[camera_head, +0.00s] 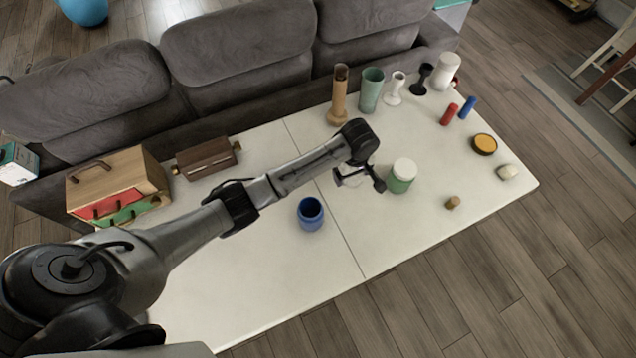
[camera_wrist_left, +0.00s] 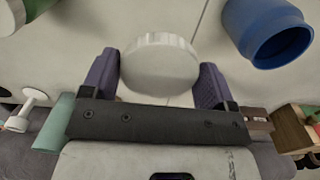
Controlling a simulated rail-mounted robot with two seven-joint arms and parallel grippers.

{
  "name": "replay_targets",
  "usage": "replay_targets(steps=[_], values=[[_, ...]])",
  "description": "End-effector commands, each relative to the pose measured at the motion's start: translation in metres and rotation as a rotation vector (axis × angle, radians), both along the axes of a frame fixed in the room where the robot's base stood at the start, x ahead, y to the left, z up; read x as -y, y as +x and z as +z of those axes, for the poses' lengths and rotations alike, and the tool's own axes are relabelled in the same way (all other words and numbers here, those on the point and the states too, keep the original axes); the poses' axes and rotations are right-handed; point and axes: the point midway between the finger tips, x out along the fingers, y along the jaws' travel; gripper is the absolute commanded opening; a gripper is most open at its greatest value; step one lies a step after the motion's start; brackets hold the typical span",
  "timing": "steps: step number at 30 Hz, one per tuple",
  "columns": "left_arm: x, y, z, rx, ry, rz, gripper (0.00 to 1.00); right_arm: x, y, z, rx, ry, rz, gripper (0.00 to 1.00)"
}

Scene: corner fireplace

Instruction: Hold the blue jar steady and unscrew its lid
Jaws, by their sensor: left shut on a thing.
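The blue jar (camera_head: 310,215) stands upright on the white table, its round mouth open and dark inside. It also shows at the upper right in the left wrist view (camera_wrist_left: 262,28), with no lid on it. My left gripper (camera_head: 360,181) is to the right of the jar and apart from it. Its purple fingers (camera_wrist_left: 158,72) are shut on a round white lid (camera_wrist_left: 160,62) with a ribbed rim. In the head view the lid is mostly hard to make out against the white table. My right gripper is not in view.
A green jar with a white lid (camera_head: 402,177) stands just right of my left gripper. Several vases and cups (camera_head: 371,90) line the back edge. A brown box (camera_head: 207,158) and a wooden drawer unit (camera_head: 140,170) are at the left. The table's front middle is clear.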

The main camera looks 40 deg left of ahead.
Motion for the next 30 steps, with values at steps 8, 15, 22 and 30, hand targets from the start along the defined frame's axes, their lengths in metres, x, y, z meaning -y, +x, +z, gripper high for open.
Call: replay_targets(steps=[8,15,22,30], values=[[-0.034,-0.014,-0.035,0.001,0.004,0.066,0.52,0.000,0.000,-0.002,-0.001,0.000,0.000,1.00],[-0.082,-0.022,-0.065,0.002,0.004,0.064,0.52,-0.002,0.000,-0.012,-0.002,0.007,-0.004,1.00],[-0.112,-0.027,-0.082,0.002,0.002,0.062,0.52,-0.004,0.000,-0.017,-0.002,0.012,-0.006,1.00],[-0.120,-0.028,-0.089,0.002,-0.001,0.059,0.52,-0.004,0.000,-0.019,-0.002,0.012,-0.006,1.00]])
